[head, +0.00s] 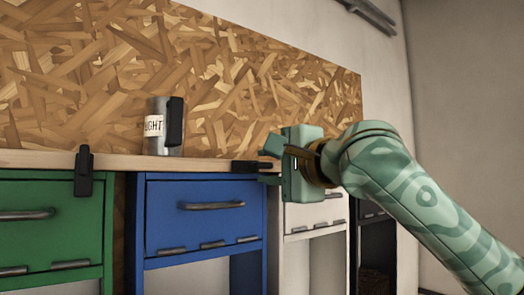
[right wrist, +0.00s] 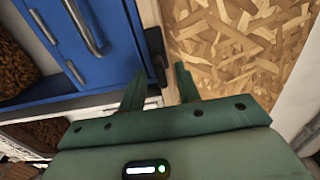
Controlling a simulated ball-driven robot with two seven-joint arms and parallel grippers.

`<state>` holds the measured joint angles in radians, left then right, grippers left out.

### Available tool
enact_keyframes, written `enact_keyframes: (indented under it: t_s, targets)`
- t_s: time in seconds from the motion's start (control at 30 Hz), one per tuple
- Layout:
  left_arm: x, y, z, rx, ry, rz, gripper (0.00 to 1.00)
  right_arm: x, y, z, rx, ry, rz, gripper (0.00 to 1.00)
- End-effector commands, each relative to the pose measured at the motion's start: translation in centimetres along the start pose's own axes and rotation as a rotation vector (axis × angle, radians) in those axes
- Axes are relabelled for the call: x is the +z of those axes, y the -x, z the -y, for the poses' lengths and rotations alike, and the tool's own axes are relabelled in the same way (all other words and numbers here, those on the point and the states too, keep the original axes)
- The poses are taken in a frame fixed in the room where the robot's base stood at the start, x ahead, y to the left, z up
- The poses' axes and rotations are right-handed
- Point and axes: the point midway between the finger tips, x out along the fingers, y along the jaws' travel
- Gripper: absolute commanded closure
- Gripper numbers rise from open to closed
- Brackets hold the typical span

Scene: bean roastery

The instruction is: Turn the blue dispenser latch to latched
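The blue dispenser (head: 205,218) hangs under the wooden counter edge, left of centre in the head view, and fills the upper left of the right wrist view (right wrist: 108,58). Its black latch (head: 250,167) lies sideways at the counter edge, above the dispenser's right corner; it also shows in the right wrist view (right wrist: 157,45). My right gripper (head: 268,163) is at the latch's right end, its fingers apart. In the right wrist view the fingertips (right wrist: 159,69) are on either side of the latch's line; contact cannot be told. My left gripper is not in view.
A green dispenser (head: 50,228) with an upright black latch (head: 84,170) is at left. A white dispenser (head: 312,215) is right of the blue one. A grey labelled canister (head: 155,127) stands on the counter (head: 215,165), before the chipboard (head: 215,70).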

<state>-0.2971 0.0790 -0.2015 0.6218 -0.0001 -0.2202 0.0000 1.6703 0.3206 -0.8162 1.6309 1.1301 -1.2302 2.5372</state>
Motion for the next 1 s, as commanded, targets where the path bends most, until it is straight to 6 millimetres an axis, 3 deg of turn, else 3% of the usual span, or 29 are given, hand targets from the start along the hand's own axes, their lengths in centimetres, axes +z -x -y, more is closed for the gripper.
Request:
enact_keyframes:
  t_s: [0.2,0.5,0.63,1.0]
  targets:
    - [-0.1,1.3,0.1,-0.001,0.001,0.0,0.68,0.0,-2.3,0.1,0.001,-0.001,0.0,0.67]
    - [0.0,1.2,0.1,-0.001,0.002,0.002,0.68,0.0,-2.6,-0.1,0.0,0.0,0.0,0.67]
    - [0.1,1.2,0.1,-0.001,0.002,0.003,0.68,0.0,-2.5,-0.1,0.0,0.0,0.0,1.0]
    - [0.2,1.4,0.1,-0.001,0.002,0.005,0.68,0.0,-2.6,-0.1,0.003,0.031,0.0,1.0]
